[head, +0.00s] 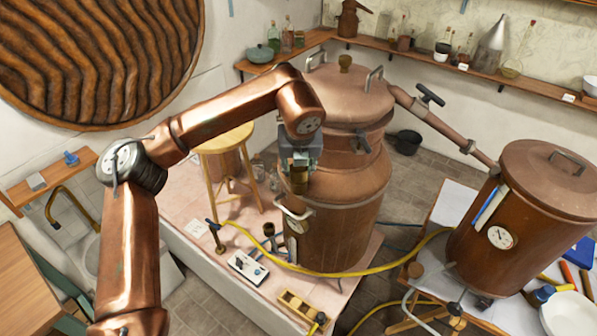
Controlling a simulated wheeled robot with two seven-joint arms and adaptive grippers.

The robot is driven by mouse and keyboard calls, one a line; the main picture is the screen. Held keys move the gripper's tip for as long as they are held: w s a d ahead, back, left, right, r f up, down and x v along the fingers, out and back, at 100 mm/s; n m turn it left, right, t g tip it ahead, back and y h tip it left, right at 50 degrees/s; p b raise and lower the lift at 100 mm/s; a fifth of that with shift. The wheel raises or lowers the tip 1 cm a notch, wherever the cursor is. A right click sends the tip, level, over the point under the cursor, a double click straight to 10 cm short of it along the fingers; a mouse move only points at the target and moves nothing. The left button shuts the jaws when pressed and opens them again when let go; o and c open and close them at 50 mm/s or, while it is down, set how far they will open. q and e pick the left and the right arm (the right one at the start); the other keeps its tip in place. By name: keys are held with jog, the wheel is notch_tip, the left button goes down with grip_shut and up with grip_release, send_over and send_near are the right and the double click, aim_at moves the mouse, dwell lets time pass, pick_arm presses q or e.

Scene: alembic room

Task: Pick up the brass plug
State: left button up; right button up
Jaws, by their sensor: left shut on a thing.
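My left arm reaches in from the left, and its gripper (299,168) points down in front of the large copper still (340,215). The gripper is shut on a small brass piece, which looks like the brass plug (299,184). The plug hangs below the fingers, and its upper part is hidden by them. It appears in front of the still's upper body; I cannot tell how much gap there is. My right gripper is not in view.
A wooden stool (226,140) stands left of the still. A yellow hose (390,262) runs to the copper vessel (520,215) at right. A control box (248,267) lies on the pink tiled platform (190,212).

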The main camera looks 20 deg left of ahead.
pick_arm(q)
jog(key=shift+r, duration=0.15)
jog(key=shift+r, duration=0.25)
notch_tip(320, 180, up, 2)
jog(key=shift+r+b, duration=0.1)
jog(key=shift+b, duration=0.65)
jog(key=s+r+b, duration=0.2)
jog(key=s+r, duration=0.8)
jog(key=s, duration=0.4)
jog(key=shift+b, duration=0.4)
jog(key=shift+a, duration=0.1)
